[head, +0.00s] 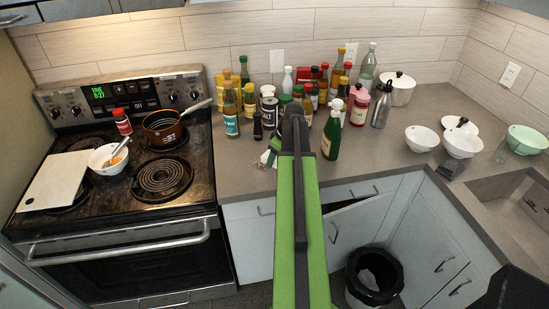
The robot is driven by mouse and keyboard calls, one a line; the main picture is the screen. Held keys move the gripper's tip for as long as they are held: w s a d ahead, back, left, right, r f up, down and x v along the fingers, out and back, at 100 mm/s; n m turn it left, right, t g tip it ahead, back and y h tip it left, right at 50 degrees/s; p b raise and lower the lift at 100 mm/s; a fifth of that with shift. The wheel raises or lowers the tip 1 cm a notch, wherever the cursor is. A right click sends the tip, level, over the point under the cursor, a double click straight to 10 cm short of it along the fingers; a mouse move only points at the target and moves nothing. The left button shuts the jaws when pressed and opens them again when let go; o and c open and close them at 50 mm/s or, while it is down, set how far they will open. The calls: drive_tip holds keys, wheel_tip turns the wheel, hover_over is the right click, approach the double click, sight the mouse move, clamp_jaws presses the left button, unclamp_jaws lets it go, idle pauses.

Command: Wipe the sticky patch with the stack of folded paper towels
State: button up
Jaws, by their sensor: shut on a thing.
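My green arm reaches from the bottom edge over the counter, among the bottles in the picture. My gripper (271,150) shows only in part, at the left of the arm near its far end; the arm hides the rest. A small pale piece of the stack of folded paper towels (267,158) shows at the gripper, low over the counter (236,178). My gripper is shut on it. I cannot tell whether the towels touch the counter. I cannot make out the sticky patch.
Many bottles and jars crowd the counter behind and beside my arm, including a green bottle (332,132). The coil stove (109,196) at left holds a pot (166,131), a bowl (107,158) and a board (55,180). Bowls (422,138) and a sink (500,190) are at right.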

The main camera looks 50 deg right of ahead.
sight(253, 165)
drive_tip(key=shift+w+a, duration=0.65)
drive_tip(key=shift+a, duration=0.25)
drive_tip(key=shift+w+a, duration=0.65)
drive_tip(key=shift+a, duration=0.2)
drive_tip(key=shift+w+a, duration=0.55)
drive_tip(key=shift+a, duration=0.3)
drive_tip(key=shift+w+a, duration=0.5)
drive_tip(key=shift+a, duration=0.3)
drive_tip(key=shift+w+r+p, duration=0.25)
drive_tip(key=shift+r+p, duration=0.3)
drive_tip(key=shift+p, duration=0.15)
drive_tip(key=p+v, duration=0.2)
drive_tip(key=w+p+v, duration=0.1)
drive_tip(key=p+v, duration=0.1)
drive_tip(key=shift+r, duration=0.45)
drive_tip(key=shift+p, duration=0.35)
wheel_tip(253, 165, up, 3)
drive_tip(key=p, duration=0.2)
drive_tip(key=shift+p, duration=0.4)
drive_tip(key=shift+f, duration=0.1)
